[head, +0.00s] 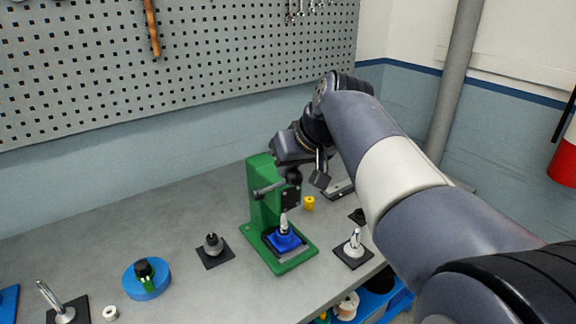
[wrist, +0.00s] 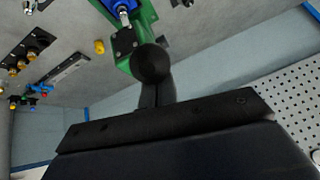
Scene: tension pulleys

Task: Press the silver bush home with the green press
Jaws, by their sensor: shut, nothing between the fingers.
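The green press (head: 262,205) stands on the bench in the middle of the head view. A blue holder (head: 287,243) sits on its base, and a silver upright piece (head: 284,224), seemingly the bush, stands in it under the ram. My gripper (head: 320,180) is shut and empty, above and right of the press at its lever. The lever's black ball knob (wrist: 150,63) shows in the wrist view right in front of my fingertips (wrist: 157,88); I cannot tell whether they touch. How deep the bush sits is too small to tell.
A yellow piece (head: 309,203) stands right of the press. A dark plate with a silver-topped part (head: 354,245) is at front right, another dark stand (head: 213,245) at left. A blue round base (head: 147,279) is farther left. The pegboard wall (head: 180,65) rises behind.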

